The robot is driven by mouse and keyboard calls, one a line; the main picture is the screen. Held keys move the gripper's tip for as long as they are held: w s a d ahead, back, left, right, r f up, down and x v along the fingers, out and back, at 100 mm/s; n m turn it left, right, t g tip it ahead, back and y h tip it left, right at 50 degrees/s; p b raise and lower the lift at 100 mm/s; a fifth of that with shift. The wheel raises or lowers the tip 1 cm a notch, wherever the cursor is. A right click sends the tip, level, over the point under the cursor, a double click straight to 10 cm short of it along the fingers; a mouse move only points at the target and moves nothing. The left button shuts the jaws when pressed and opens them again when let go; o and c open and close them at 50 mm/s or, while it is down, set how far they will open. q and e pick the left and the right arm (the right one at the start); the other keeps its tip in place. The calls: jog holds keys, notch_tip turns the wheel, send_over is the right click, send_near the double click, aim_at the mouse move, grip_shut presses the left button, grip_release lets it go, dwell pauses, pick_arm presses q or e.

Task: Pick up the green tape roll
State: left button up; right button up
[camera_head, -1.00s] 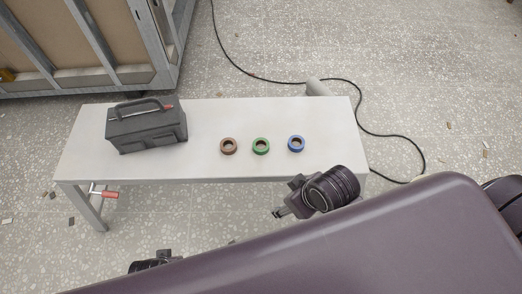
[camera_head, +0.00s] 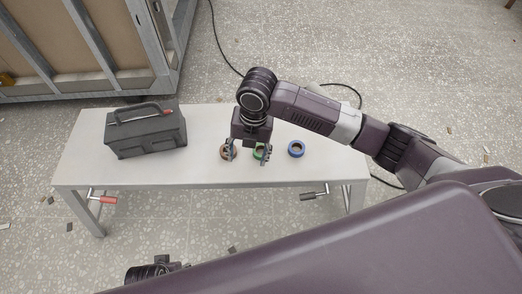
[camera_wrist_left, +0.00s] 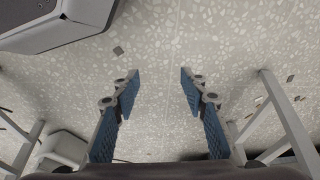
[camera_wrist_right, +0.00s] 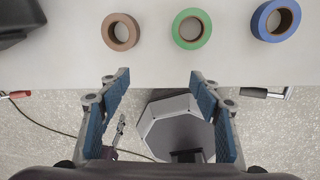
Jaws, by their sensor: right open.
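The green tape roll (camera_head: 257,157) lies flat on the light table (camera_head: 90,165), between a brown roll (camera_head: 223,155) and a blue roll (camera_head: 296,154). My right gripper (camera_head: 247,152) is open and empty; in the head view its fingers partly cover the green and brown rolls. In the right wrist view the green roll (camera_wrist_right: 178,31) lies beyond the fingertips (camera_wrist_right: 158,75), roughly in line with the right-hand finger. The brown roll (camera_wrist_right: 107,31) and blue roll (camera_wrist_right: 260,20) flank it. My left gripper (camera_wrist_left: 158,76) is open and empty over the floor.
A dark grey toolbox (camera_head: 145,140) stands on the table's left part. Clamps with red (camera_head: 108,200) and black (camera_head: 308,196) handles show at the front edge. A framed panel (camera_head: 100,50) stands behind left, and a black cable lies on the floor.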

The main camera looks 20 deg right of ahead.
aim_at(261, 150)
jog(key=w+d+r+n, duration=0.1)
jog(key=d, duration=0.1)
jog(key=w+d+r+n+h, duration=0.1)
jog(key=w+d+r+n, duration=0.1)
jog(key=w+d, duration=0.1)
jog(key=shift+w+d, duration=0.1)
jog(key=shift+d, duration=0.25)
jog(key=shift+f+n, duration=0.2)
jog(key=shift+n, duration=0.1)
notch_tip(261, 150, down, 2)
jog(key=shift+f+b, duration=0.2)
jog(key=shift+b, duration=0.2)
jog(key=f, duration=0.2)
jog(key=f+b, duration=0.1)
jog(key=f, duration=0.1)
jog(key=shift+s+a, duration=0.15)
jog(key=shift+s, duration=0.1)
jog(key=shift+f, duration=0.4)
pick_arm(q)
notch_tip(261, 150, up, 7)
jog(key=w, duration=0.1)
jog(key=shift+w+f, duration=0.1)
pick_arm(e)
jog(key=c, duration=1.1)
jog(key=shift+r, duration=0.1)
jog(key=shift+c, duration=0.2)
